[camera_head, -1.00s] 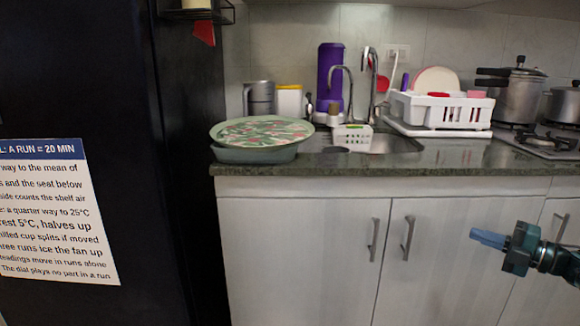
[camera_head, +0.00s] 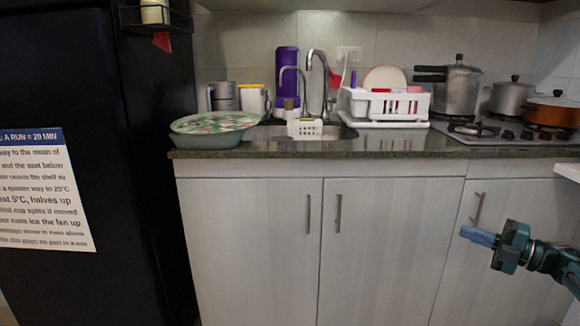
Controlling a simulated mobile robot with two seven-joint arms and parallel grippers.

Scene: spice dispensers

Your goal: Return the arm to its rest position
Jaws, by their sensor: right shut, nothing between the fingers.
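My right gripper (camera_head: 478,237) is at the lower right of the head view, in front of the pale cabinet doors below the counter. Its blue fingers point left and are together, with nothing between them. Part of my right arm (camera_head: 555,260) runs off the right edge. My left gripper is not in view. No spice dispenser can be made out clearly.
A dark stone counter (camera_head: 300,147) carries a green lidded tub (camera_head: 212,128), a sink with taps, a white dish rack (camera_head: 385,104) and a stove (camera_head: 500,130) with several pots. A dark fridge (camera_head: 75,90) stands left. A white edge (camera_head: 568,172) juts in at right.

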